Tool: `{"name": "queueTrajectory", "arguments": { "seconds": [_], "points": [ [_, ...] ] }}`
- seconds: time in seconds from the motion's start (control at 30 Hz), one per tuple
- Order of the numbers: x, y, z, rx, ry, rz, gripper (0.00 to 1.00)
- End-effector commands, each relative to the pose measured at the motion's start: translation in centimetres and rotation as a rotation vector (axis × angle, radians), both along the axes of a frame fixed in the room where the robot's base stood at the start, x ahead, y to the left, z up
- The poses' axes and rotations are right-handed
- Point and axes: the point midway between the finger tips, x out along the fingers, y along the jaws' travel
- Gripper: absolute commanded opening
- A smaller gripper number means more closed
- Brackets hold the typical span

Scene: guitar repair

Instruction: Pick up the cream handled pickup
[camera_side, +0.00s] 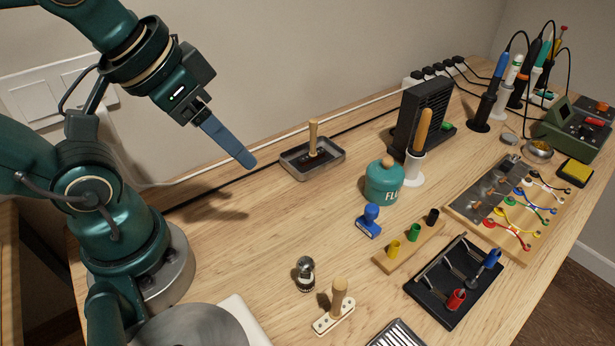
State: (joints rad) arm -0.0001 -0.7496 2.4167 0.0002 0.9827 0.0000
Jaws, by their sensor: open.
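The cream pickup (333,316) lies flat on the wooden bench near the front middle. Its upright wooden handle (339,294) rises from it. My gripper (238,150) is open and empty, high above the bench at upper left. Its blue fingers overlap in this view, so the gap between them does not show. The gripper is well apart from the pickup, up and to its left.
A glass tube (305,274) stands just behind the pickup. A black tray (455,280) with tools and a wooden block (410,247) with coloured pegs lie to the right. A grey tray (296,170) and a teal pot (383,186) stand farther back.

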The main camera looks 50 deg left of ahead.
Motion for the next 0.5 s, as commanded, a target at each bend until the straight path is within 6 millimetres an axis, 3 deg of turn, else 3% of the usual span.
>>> {"name": "queueTrajectory", "arguments": {
  "seconds": [0.17, 0.5],
  "points": [
    [0.1, 0.0, 3.4, 0.0, -0.007, 0.0, 0.57],
    [0.6, -4.5, 3.0, -0.25, 0.317, 0.13, 0.57]
  ]
}}
